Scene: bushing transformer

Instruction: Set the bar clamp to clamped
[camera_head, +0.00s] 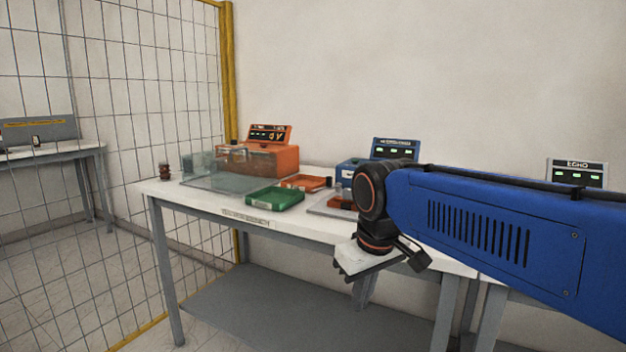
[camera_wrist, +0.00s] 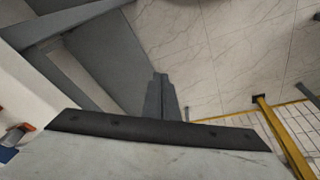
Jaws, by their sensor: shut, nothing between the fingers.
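I cannot make out the bar clamp for certain in either view. A grey fixture plate (camera_head: 318,210) with small parts on it sits on the workbench (camera_head: 290,226), partly hidden behind my arm. My gripper shows in the wrist view (camera_wrist: 159,80), its grey fingers together and empty. In the head view its hand hangs low in front of the bench's front edge, and its fingertips are not clear there. The wrist view below the fingers shows tiled floor and grey bench framing, with no clamp in sight.
A green tray (camera_head: 275,199), an orange tray (camera_head: 304,183) and an orange box (camera_head: 262,160) stand on the bench. A wire fence (camera_head: 130,130) with a yellow post (camera_head: 227,80) is at the left. Floor before the bench is clear.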

